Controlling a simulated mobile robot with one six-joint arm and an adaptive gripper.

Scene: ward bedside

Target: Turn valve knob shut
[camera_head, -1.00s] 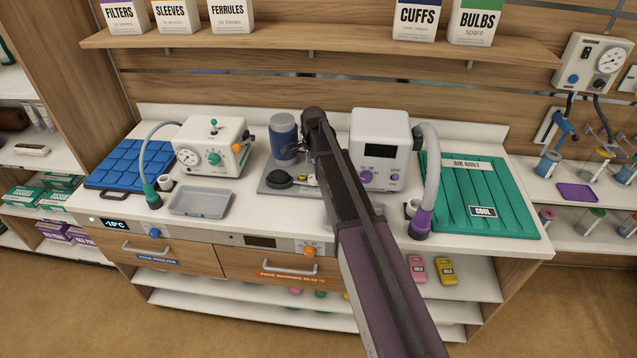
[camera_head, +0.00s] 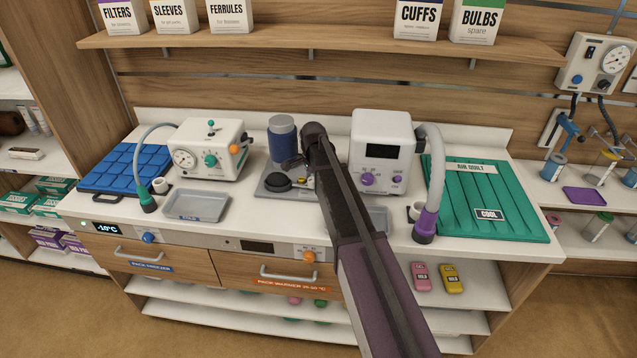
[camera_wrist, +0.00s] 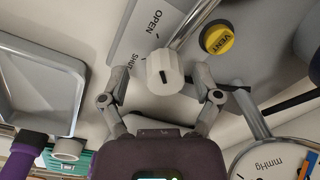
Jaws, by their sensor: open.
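The valve knob (camera_wrist: 160,66) is a pale, faceted knob with a short black mark, seen in the wrist view. The words OPEN and SHUT are printed on a plate (camera_wrist: 139,44) beside it. I cannot tell which word the mark lines up with. My gripper (camera_wrist: 161,82) is open, with one finger on each side of the knob and gaps between. In the head view my gripper (camera_head: 298,163) is over the grey base in front of the blue canister (camera_head: 282,138). The knob is hidden or too small to make out there.
In the wrist view, a yellow VENT cap (camera_wrist: 218,39) and a mmHg gauge (camera_wrist: 280,158) are close on the right. A grey tray (camera_wrist: 38,88) is at left. In the head view, white machines stand left (camera_head: 210,148) and right (camera_head: 381,150) of my gripper.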

